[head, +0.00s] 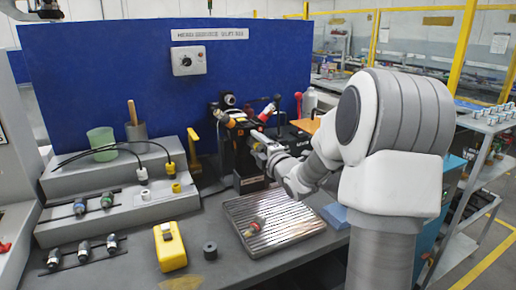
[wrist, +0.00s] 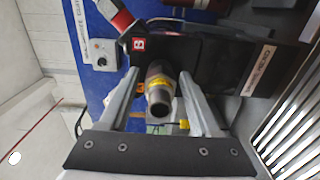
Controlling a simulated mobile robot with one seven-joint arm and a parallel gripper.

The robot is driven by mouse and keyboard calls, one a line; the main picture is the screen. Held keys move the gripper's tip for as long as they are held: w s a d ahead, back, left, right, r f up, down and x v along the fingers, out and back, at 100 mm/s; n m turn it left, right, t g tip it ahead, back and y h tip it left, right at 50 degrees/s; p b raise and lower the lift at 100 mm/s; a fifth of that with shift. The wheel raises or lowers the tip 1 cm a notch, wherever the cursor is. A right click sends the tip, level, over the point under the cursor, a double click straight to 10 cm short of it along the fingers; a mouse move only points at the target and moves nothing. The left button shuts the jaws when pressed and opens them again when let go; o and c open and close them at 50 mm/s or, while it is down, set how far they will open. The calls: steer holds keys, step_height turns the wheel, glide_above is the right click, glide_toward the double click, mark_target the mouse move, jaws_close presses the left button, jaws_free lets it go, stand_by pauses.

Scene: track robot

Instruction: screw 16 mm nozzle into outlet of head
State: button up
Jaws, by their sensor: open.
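A metal cylindrical piece with a yellow band, which looks like a nozzle (wrist: 160,98), points its open end at the wrist camera. Its back end meets a dark collar against a black body, which seems to be the head (wrist: 195,58); whether it is threaded in cannot be told. My gripper (wrist: 158,84) is open, one finger on each side of this piece, with visible gaps. In the head view my gripper (head: 262,143) reaches the black head (head: 238,155) in front of the blue panel, and the arm hides part of it. The size marking is not readable.
Several similar fittings stand in racks (head: 84,250) at the left. A loose fitting (head: 256,222) lies on the ribbed metal tray (head: 290,232). A yellow device (head: 170,250) and a dark ring (head: 210,251) sit on the bench front. A red-ended part (wrist: 122,20) is close above my fingers.

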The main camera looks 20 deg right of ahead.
steer(key=shift+s, duration=0.15)
steer(key=shift+s+b, duration=0.5)
steer(key=shift+s, duration=0.25)
steer(key=shift+f+b, duration=0.1)
steer(key=shift+b, duration=0.8)
steer(key=n+b, duration=0.4)
steer(key=b, duration=0.2)
stand_by(0.5)
steer(key=n+b, duration=0.3)
steer(key=b, duration=0.2)
steer(key=shift+n+b, duration=0.3)
steer(key=shift+n, duration=0.1)
steer(key=shift+n+b, duration=0.45)
steer(key=shift+n, duration=1.65)
